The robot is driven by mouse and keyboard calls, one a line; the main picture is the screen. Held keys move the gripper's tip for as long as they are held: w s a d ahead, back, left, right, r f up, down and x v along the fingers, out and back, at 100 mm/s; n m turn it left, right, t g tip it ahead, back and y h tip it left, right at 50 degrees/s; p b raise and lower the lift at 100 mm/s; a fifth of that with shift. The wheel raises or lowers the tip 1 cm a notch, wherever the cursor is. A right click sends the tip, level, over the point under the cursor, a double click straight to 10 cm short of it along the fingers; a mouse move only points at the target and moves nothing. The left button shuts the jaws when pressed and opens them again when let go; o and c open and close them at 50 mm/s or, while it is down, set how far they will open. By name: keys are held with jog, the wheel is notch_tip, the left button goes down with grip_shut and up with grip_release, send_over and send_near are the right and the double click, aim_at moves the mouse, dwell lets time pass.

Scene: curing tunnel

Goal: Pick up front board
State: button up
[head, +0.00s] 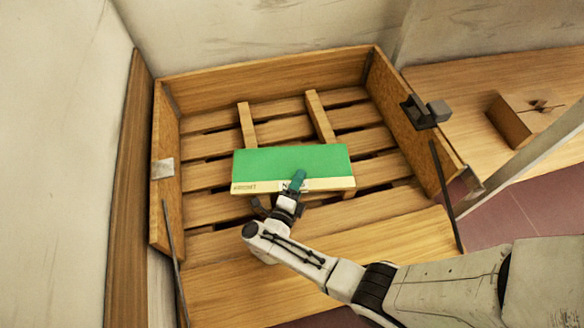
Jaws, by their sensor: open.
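The front board (292,160) is a flat green rectangle with a cream strip along its near edge, marked with small dark print. It lies over two wooden battens inside a slatted wooden crate (265,75). My gripper (280,193) is open at the near edge of the board, around the middle of that edge. A teal fingertip overlaps the cream strip, and a dark finger part shows to its left, just below the edge. I cannot tell whether the fingers touch the board. My gripper hides part of the cream strip.
The crate has upright walls at the back, left and right; its near side is low and open. A dark metal block (427,111) sits on the right wall. A wooden box (527,115) stands on a wooden surface at the right. Thin dark rods (446,195) flank the front.

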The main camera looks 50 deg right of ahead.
jog(key=shift+c, duration=0.5)
grip_shut()
jog(key=shift+r+p, duration=0.7)
jog(key=shift+r, duration=0.2)
jog(key=s+r+p, duration=1.1)
jog(key=s, duration=0.3)
jog(key=shift+a+r, duration=0.15)
jog(key=shift+a, duration=0.2)
